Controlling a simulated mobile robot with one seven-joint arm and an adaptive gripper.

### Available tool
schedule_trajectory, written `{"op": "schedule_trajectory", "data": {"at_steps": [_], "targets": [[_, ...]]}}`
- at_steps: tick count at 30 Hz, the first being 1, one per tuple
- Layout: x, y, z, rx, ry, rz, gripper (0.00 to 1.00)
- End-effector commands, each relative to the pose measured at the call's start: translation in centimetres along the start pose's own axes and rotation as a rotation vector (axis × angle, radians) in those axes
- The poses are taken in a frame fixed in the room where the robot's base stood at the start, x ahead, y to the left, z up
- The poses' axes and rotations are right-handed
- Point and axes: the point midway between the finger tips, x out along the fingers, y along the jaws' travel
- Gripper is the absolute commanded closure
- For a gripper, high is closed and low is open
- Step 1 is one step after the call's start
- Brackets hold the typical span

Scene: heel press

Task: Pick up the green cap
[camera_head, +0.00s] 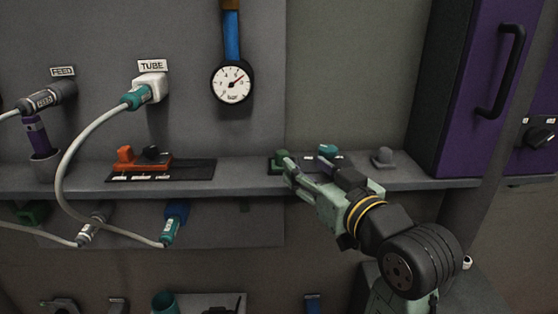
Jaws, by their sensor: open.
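A small dark green piece, which looks like the green cap (281,155), stands on a dark pad on the grey shelf, right of the picture's middle. My gripper (308,168) reaches in from the lower right, low over the shelf, with its fingers spread apart and nothing seen between them. Its left finger ends close beside the green piece and partly covers it. I cannot tell whether they touch. A teal piece (328,151) stands to the right, just beyond my other finger. My fingers hide part of both pads.
A grey knob-like piece (382,157) stands right of my gripper, near the purple cabinet (476,80). An orange and black block (143,159) sits on a dark mat to the left. A white cable hangs from the TUBE socket (150,84). The shelf between mat and green piece is clear.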

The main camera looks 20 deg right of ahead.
Motion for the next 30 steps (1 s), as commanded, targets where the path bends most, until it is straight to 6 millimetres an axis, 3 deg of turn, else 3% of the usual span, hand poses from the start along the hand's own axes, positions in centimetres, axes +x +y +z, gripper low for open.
{"op": "schedule_trajectory", "data": {"at_steps": [6,14,21,30], "targets": [[3.6,-0.1,-0.1,0.002,-0.003,-0.004,0.52],[5.8,-0.3,0.0,0.002,-0.003,-0.003,0.52],[9.2,-0.6,0.1,0.001,-0.001,-0.003,0.52],[10.0,-0.6,0.3,0.000,-0.001,-0.001,0.52]]}}
